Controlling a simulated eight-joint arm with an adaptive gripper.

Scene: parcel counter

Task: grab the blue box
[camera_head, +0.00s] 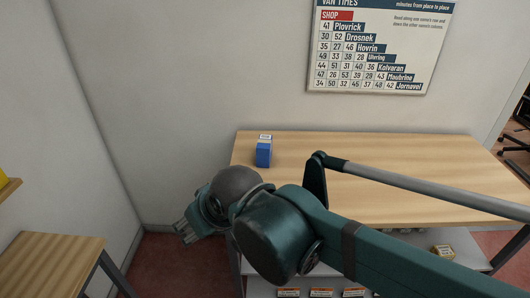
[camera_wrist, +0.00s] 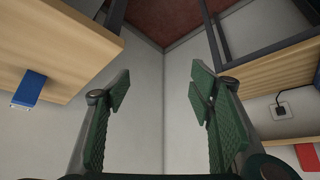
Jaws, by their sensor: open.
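The blue box (camera_head: 264,154) stands near the back left corner of the wooden counter (camera_head: 400,165). It has a whitish top. In the wrist view, which looks upside down, the blue box (camera_wrist: 30,88) shows at the far left beside the wooden surface. My gripper (camera_head: 183,232) is left of the counter's front left corner, apart from the box. In the wrist view my gripper (camera_wrist: 160,90) has its two green fingers spread wide with nothing between them.
A small wooden table (camera_head: 50,260) stands at the left. A shelf under the counter holds several small boxes, one yellowish (camera_head: 443,252). A timetable board (camera_head: 380,45) hangs on the back wall. My arm crosses in front of the counter. Most of the visible counter top is clear.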

